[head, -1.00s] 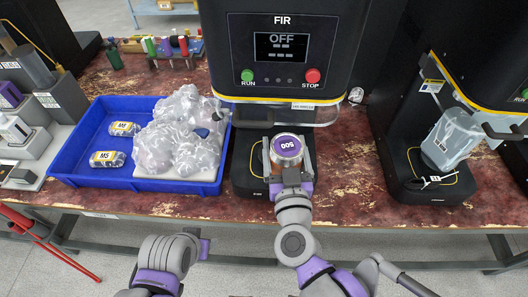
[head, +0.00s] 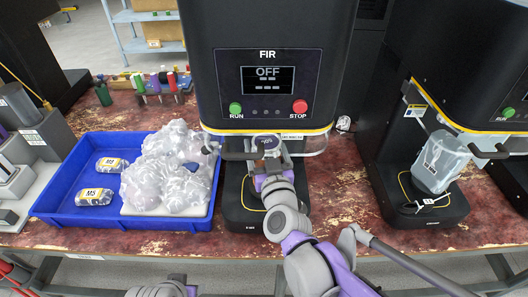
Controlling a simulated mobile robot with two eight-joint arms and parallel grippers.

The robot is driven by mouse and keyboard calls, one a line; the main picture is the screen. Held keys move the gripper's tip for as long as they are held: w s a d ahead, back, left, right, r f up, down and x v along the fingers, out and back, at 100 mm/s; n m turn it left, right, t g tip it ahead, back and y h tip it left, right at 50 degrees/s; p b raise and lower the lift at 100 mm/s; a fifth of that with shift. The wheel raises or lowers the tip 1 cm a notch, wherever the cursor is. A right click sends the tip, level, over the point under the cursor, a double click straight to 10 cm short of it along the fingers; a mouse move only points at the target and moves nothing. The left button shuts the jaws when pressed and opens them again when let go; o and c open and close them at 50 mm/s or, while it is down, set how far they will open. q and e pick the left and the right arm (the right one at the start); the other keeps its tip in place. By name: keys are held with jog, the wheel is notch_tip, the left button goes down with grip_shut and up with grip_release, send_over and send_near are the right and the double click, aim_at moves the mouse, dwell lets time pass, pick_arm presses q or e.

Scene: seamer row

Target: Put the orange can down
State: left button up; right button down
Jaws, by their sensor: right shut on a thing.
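The can (head: 266,141) is at the front of the FIR machine (head: 267,55), below its control panel. Only a little of its top shows, with a purple label seen at a steep angle; its side is hidden. My right gripper (head: 268,158) is shut on the can and reaches in from below, above the machine's black base (head: 236,205). The can appears raised above the base. The panel's screen (head: 268,79) reads OFF. My left gripper is outside the view; only part of my left arm shows at the bottom edge.
A blue tray (head: 75,221) with clear bags and M5 packs stands on the worn red table (head: 325,190) to the left. Table is bare between the machines.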

jog(key=w, duration=0.6)
notch_tip(320, 180, down, 7)
jog(key=b, duration=0.2)
jog(key=shift+s, duration=0.2)
jog(key=shift+f, duration=0.1)
grip_release()
